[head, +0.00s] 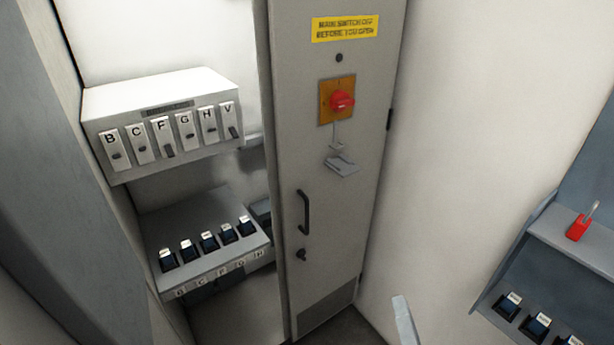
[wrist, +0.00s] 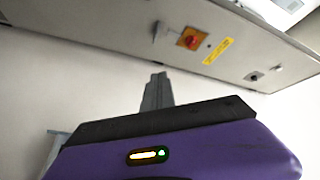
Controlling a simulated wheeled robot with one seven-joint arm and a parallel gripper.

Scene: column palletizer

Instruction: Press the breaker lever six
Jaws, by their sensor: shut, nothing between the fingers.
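The breaker box (head: 160,95) is a pale box at upper left in the head view, with a row of levers lettered B, C, F, G, H and V; I can make out no number six. The rightmost lever, V (head: 233,132), has its dark handle angled low, as does lever F (head: 169,151). The handles of B (head: 116,155), C (head: 141,148), G (head: 189,135) and H (head: 209,131) look shorter. My gripper (wrist: 157,80) is shut and empty in the wrist view, apart from any lever. The breaker box cannot be made out in the wrist view.
A tall grey cabinet door (head: 325,215) with a red rotary switch (head: 342,101) and a handle stands right of the box. Below the box is a shelf (head: 190,225) with several dark blocks. A red padlock (head: 579,226) sits on a blue-grey rack at right.

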